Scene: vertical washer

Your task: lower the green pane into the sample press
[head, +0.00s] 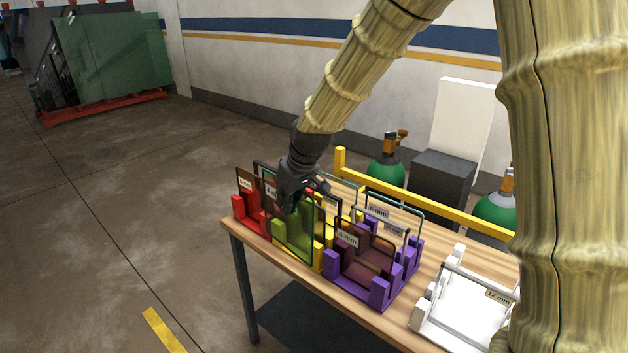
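A green pane (296,236) with a dark edge stands upright among the lime and yellow holders (318,256) near the table's left end. My gripper (286,206) is at the top of this pane, its dark fingers pointing down and overlapping it. I cannot tell whether the fingers are open or shut, or whether they touch the pane. No part of the scene can be made out for certain as the sample press. A white stand (470,306) with a 12 mm label sits at the right and is partly cut off by my arm.
A red holder (240,211) with a brown pane stands at the left. A purple holder (380,291) with brown and clear panes stands right of the green pane. A yellow rail (420,193) runs behind the wooden table (399,320). Green gas cylinders (385,174) stand beyond it.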

